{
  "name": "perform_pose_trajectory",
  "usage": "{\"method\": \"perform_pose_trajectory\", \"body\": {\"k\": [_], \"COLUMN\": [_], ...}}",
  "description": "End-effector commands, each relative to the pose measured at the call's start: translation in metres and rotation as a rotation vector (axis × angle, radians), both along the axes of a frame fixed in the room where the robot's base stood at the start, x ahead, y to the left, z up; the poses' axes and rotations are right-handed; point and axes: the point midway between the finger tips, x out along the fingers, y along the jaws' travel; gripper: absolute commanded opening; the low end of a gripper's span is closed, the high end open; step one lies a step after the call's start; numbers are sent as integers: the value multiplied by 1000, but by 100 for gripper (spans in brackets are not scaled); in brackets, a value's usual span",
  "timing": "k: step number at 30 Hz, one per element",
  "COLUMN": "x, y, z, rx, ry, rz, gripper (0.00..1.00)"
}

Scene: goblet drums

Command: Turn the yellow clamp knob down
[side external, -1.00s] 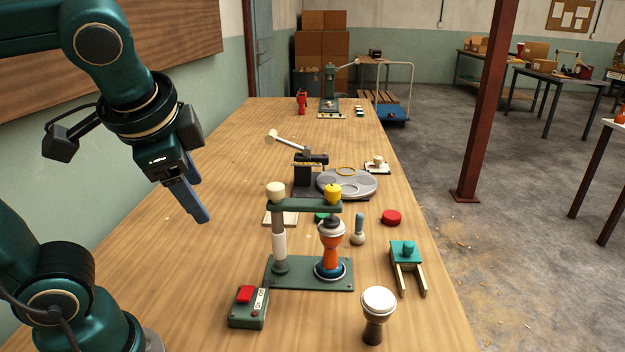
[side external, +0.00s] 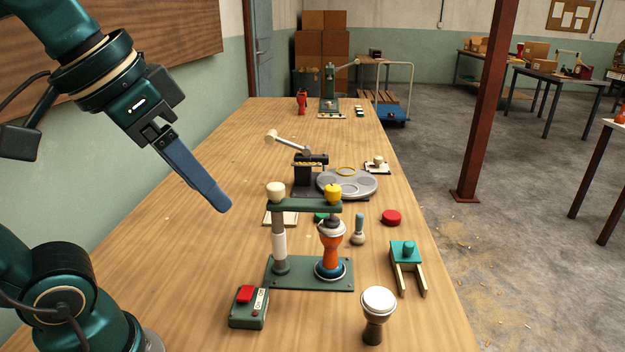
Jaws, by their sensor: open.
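The yellow clamp knob (side external: 333,192) sits on top of the right end of a green crossbar (side external: 304,206). Below it, an orange goblet drum (side external: 331,250) stands upright on a blue ring on the green base plate (side external: 310,273). A cream knob (side external: 276,190) tops the grey and white post at the crossbar's left end. My gripper (side external: 222,205) is to the left of the clamp, apart from it and empty. Its blue fingers point down to the right; they overlap in this view, so the gap between them is hidden.
A green box with a red button (side external: 246,295) stands at the clamp's front left. A white-topped goblet drum (side external: 378,306) is in front. A teal-topped stand (side external: 405,254) and red disc (side external: 391,217) lie right. A grey round plate (side external: 347,184) lies behind. The table's left side is clear.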

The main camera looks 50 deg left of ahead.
Motion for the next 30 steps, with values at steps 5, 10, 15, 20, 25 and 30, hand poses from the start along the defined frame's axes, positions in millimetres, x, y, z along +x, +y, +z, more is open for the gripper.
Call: {"method": "perform_pose_trajectory", "body": {"k": [5,10,15,20,25,30], "x": [28,74,127,169,191,195], "y": [7,11,12,9,5,3], "z": [25,36,29,7,-20,-39], "rx": [-34,-60,-68,-59,-35,-23], "ry": [-65,-69,-47,-6,51,91], "rz": [128,238,328,375,373,366], "gripper": [64,64,64,64,64,64]}}
